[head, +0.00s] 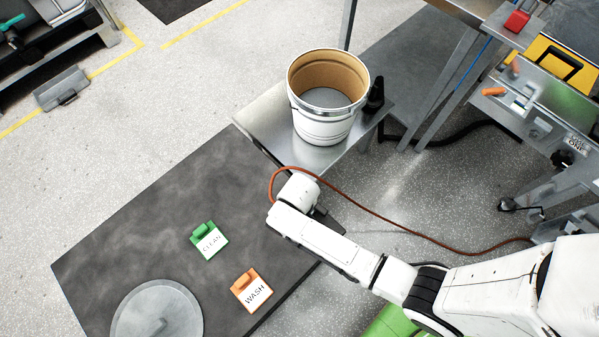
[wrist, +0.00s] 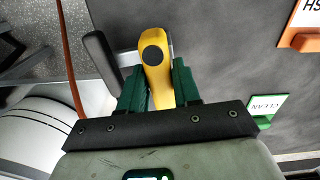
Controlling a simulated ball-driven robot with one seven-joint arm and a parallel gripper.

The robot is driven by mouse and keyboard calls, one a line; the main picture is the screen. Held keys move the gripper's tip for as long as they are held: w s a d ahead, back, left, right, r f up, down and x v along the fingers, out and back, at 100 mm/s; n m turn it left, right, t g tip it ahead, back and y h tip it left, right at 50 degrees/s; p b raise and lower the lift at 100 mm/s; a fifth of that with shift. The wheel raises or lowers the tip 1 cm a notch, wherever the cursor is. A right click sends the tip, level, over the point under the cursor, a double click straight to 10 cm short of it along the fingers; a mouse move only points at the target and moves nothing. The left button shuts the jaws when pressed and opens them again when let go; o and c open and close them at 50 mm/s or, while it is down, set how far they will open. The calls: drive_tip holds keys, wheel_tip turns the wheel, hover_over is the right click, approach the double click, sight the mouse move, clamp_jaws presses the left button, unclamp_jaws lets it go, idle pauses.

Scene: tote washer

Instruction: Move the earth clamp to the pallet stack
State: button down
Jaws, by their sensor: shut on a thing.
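In the wrist view my gripper (wrist: 158,70) has its green fingers shut on a yellow thing with a black round spot, which I take for the earth clamp (wrist: 154,75). Its lower end is hidden. In the head view the fingers and the clamp are hidden under my wrist, at the right edge of a dark grey slab (head: 130,210). An orange cable (head: 400,228) loops round my wrist and trails right; it also shows in the wrist view (wrist: 72,60). Whether it joins the clamp is hidden. I cannot make out a pallet stack.
A green CLEAN sign (head: 209,241), an orange WASH sign (head: 251,290) and a round grey lid (head: 157,312) lie on the slab. A white bucket (head: 325,125) stands on a metal shelf (head: 268,118) behind. Metal machinery (head: 540,110) fills the upper right. Floor is open at left.

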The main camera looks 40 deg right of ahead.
drive_tip(key=shift+f, duration=0.15)
drive_tip(key=c, duration=0.7)
unclamp_jaws()
drive_tip(key=shift+o, duration=0.3)
drive_tip(key=o, duration=0.6)
drive_tip(key=shift+o, duration=0.2)
drive_tip(key=shift+r+p, duration=4.55)
drive_tip(key=shift+p, duration=0.2)
